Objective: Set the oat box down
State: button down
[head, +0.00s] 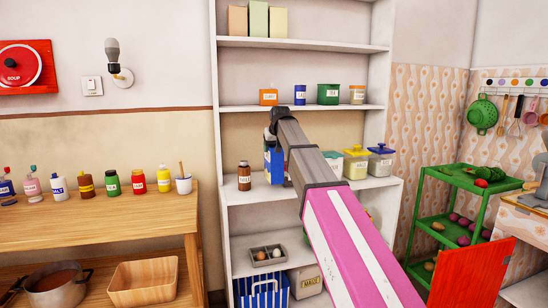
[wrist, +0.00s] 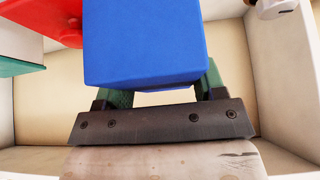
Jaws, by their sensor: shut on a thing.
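A blue box (head: 274,163), which I take to be the oat box, is upright over the middle shelf (head: 318,197), right of a brown jar (head: 244,176). My gripper (head: 273,139) is shut on it from above. In the wrist view the blue box (wrist: 145,45) fills the top middle, between the green fingers of my gripper (wrist: 162,92). Its label is not readable. I cannot tell whether its bottom touches the shelf. My arm hides part of the box's right side and some of the shelf.
Clear tubs with yellow and blue lids (head: 356,162) stand right of my arm. The upper shelf (head: 240,108) holds several small containers above my gripper. Bare shelf shows between box and front edge. In the wrist view a red object (wrist: 40,15) is close beside the box.

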aim_at(274, 156)
jog(key=shift+f, duration=2)
jog(key=shift+c, duration=1)
grip_release()
